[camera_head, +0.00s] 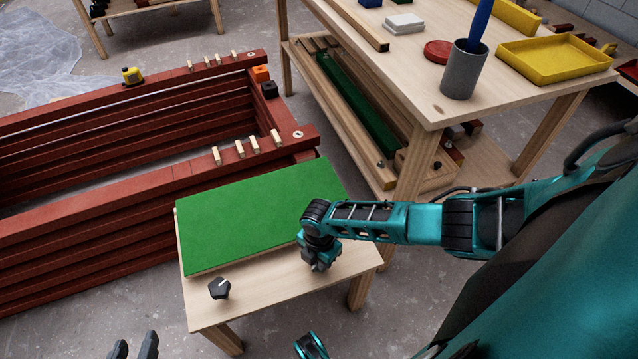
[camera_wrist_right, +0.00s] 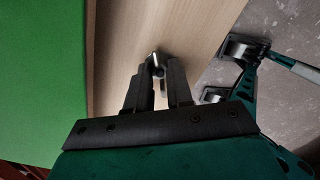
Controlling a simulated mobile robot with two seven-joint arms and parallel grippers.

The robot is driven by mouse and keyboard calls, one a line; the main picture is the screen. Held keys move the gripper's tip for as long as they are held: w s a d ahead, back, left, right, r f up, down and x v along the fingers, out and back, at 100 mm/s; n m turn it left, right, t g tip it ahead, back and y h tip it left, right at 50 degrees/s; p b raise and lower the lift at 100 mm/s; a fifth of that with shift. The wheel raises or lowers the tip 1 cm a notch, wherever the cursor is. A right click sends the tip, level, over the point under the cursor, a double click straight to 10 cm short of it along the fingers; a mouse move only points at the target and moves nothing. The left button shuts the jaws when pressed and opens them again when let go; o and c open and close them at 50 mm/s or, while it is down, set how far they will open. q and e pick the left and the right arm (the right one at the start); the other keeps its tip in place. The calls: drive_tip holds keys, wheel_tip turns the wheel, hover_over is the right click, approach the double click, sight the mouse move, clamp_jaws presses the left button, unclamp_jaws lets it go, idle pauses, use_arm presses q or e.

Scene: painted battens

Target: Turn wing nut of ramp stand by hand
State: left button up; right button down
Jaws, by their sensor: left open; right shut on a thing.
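The ramp stand (camera_head: 265,292) is a low wooden stand with a green board (camera_head: 255,215) on its top. My right gripper (camera_head: 320,268) points down at the bare wood in front of the board. In the right wrist view, the right gripper (camera_wrist_right: 157,80) is shut on a small metal piece (camera_wrist_right: 154,62), which looks like the wing nut; the fingers hide most of it. A dark five-sided knob (camera_head: 219,287) with a pale line stands on the wood to the left. My left gripper (camera_head: 133,348) is open and empty at the bottom edge, apart from the stand.
Stacked red battens (camera_head: 90,208) with small wooden pegs lie behind and left. A workbench (camera_head: 440,105) stands at the back right with a grey cup (camera_head: 463,72) and a yellow tray (camera_head: 555,62).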

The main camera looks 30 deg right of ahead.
drive_tip(key=c, duration=1)
unclamp_jaws()
wheel_tip(320, 180, up, 13)
drive_tip(key=p, duration=0.5)
drive_tip(key=shift+p, duration=0.4)
